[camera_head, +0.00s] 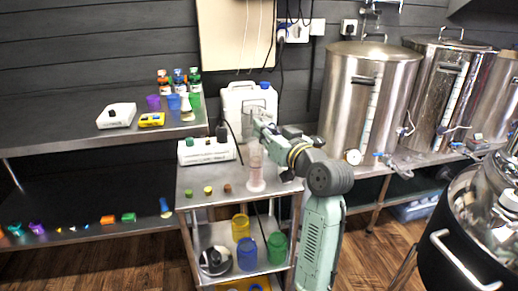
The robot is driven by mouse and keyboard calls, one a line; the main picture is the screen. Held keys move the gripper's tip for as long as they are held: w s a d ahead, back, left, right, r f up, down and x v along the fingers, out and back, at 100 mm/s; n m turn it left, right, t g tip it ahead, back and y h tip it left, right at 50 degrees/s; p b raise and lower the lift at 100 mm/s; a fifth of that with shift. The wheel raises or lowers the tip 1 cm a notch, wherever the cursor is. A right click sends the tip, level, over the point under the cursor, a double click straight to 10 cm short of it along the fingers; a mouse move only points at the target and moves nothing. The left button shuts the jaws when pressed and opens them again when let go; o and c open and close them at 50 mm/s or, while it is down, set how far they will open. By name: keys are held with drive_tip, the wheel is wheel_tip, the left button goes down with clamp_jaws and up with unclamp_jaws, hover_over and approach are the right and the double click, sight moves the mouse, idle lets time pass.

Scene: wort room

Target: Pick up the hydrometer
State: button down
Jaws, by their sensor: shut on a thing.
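A clear, pinkish measuring cylinder (256,172) stands upright on a pale round foot on the top shelf of the steel cart. My gripper (262,124) is directly above the cylinder's mouth, reaching in from the right. It is shut on a slim thing, which I take to be the hydrometer. The hydrometer's outline is too small and too covered by the jaws to make out, so I cannot tell how much of it is inside the cylinder.
A white boxy device (207,151) and a white jerrycan (236,103) stand behind. Steel kettles (350,101) stand on the right bench.

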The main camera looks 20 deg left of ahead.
sight(264, 112)
drive_tip(key=shift+r, duration=0.1)
wheel_tip(264, 112, up, 10)
drive_tip(key=shift+f+b, duration=0.1)
drive_tip(key=shift+b, duration=0.5)
